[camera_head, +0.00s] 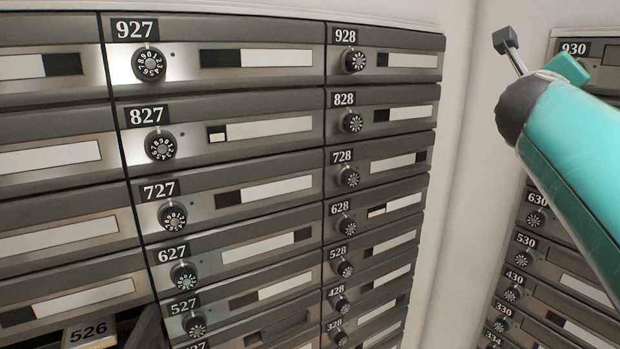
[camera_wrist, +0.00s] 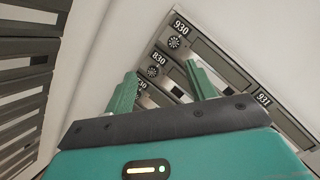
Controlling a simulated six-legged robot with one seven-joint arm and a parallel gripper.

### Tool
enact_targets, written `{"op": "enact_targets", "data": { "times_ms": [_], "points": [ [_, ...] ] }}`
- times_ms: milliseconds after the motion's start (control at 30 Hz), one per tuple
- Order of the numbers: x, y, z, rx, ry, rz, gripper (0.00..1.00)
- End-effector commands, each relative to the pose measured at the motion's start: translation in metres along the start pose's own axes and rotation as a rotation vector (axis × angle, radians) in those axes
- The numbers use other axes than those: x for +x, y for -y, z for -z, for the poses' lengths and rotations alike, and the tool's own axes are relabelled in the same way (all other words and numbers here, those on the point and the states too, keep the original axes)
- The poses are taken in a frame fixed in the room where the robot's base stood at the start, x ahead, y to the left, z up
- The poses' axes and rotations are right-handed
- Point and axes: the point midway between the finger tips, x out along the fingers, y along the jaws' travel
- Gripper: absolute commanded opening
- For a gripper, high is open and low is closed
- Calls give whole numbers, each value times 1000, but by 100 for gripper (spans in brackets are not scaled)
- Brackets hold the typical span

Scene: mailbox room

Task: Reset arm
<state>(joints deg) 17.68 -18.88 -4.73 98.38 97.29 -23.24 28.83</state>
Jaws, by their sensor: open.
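My gripper (camera_wrist: 163,76) shows in the wrist view with its two green fingers spread apart and nothing between them. It points up toward the corner of the room, with mailboxes 930 (camera_wrist: 181,27) and 830 (camera_wrist: 159,58) behind the fingers. A gap to the mailboxes seems to remain, but its depth is hard to tell. In the head view a teal part of my own body reaches in from the right edge, in front of the right mailbox bank. The gripper fingers cannot be made out clearly there.
A bank of grey numbered mailboxes (camera_head: 228,105) with round dials fills the left and middle of the head view. Door 526 (camera_head: 88,332) at the bottom left appears tilted open. A second bank (camera_head: 560,262) stands at the right. A bare pale wall (camera_head: 462,170) lies between them.

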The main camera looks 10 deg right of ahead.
Motion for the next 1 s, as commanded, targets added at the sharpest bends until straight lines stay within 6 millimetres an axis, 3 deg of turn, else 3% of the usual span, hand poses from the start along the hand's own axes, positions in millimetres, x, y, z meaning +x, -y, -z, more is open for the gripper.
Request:
{"op": "enact_targets", "data": {
  "times_ms": [100,200,367,467,567,700,800,900,1000],
  "points": [
    [-34,-49,-33,-305,227,-93,56],
    [-71,-101,-50,-574,423,-182,56],
    [-140,-187,-44,-981,718,-332,56],
    [-185,-236,-23,-1218,889,-431,56],
    [-229,-277,12,-1449,1050,-534,56],
    [-284,-319,78,-1769,1262,-690,56],
    [-314,-335,127,-1972,1385,-798,56],
    [-332,-340,164,-2120,1465,-882,56],
    [-340,-341,183,-2196,1501,-930,56]
  ]
}}
